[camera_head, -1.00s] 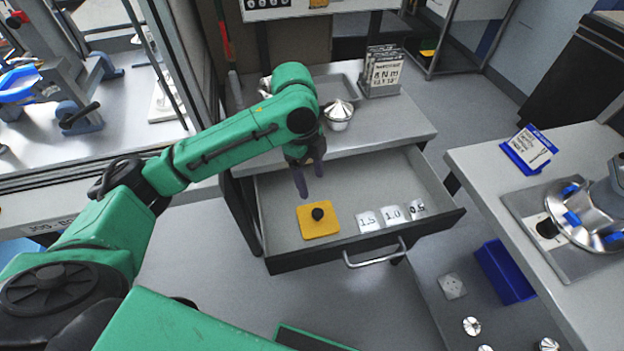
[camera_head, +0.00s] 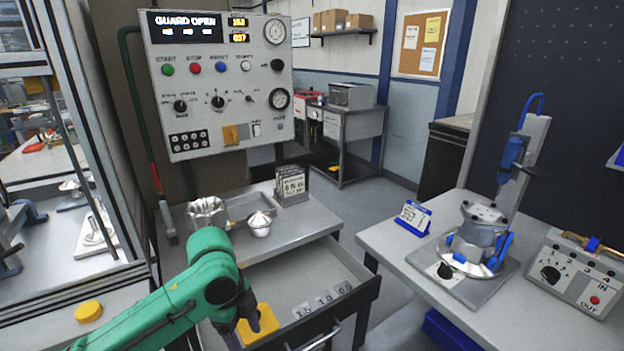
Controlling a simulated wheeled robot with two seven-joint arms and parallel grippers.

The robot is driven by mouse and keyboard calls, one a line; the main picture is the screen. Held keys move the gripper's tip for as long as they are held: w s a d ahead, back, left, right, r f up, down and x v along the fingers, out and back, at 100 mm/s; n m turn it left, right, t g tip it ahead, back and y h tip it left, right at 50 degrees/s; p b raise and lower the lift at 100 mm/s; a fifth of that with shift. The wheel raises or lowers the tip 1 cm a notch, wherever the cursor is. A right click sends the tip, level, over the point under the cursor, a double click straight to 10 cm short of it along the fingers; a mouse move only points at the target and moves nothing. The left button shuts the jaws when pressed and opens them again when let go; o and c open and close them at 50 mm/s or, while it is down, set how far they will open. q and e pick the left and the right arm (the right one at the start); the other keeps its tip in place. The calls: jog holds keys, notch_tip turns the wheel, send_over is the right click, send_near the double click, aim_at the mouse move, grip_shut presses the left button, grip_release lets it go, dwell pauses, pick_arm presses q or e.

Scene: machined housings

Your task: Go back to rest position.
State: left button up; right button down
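My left arm (camera_head: 165,318) comes in from the lower left, and its gripper (camera_head: 240,330) hangs over the left side of the open drawer (camera_head: 290,275). Its dark fingers look apart, with nothing seen between them; the tips are near the bottom edge of the view. A yellow plate (camera_head: 266,318) lies in the drawer just behind and right of the fingers, partly hidden by them. Its black knob is not visible now. My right gripper is out of view.
Marked plates (camera_head: 325,300) lie in the drawer. A control panel (camera_head: 220,85) stands behind. A right-hand table holds a housing on a fixture (camera_head: 480,240).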

pick_arm(q)
jog(key=s+d+f+n+t+h, duration=0.3)
jog(key=d+f+n, duration=0.1)
jog(key=f+n, duration=0.2)
jog(key=s+a+f+n+y, duration=0.2)
jog(key=s+a+f+n, duration=0.1)
jog(key=s+a+n, duration=0.3)
jog(key=s+a+f+n+y, duration=0.3)
jog(key=s+a+f+n, duration=0.1)
jog(key=a+n, duration=0.4)
notch_tip(320, 180, down, 22)
jog(key=s+m, duration=0.2)
jog(key=s+a+f, duration=0.1)
jog(key=s+f, duration=0.6)
jog(key=s, duration=0.1)
jog(key=s+a+f+g, duration=0.1)
jog(key=s+a+f, duration=0.1)
jog(key=s+f, duration=0.5)
jog(key=shift+s+a+f+g, duration=0.25)
jog(key=shift+s+g, duration=0.05)
jog(key=shift+s, duration=0.6)
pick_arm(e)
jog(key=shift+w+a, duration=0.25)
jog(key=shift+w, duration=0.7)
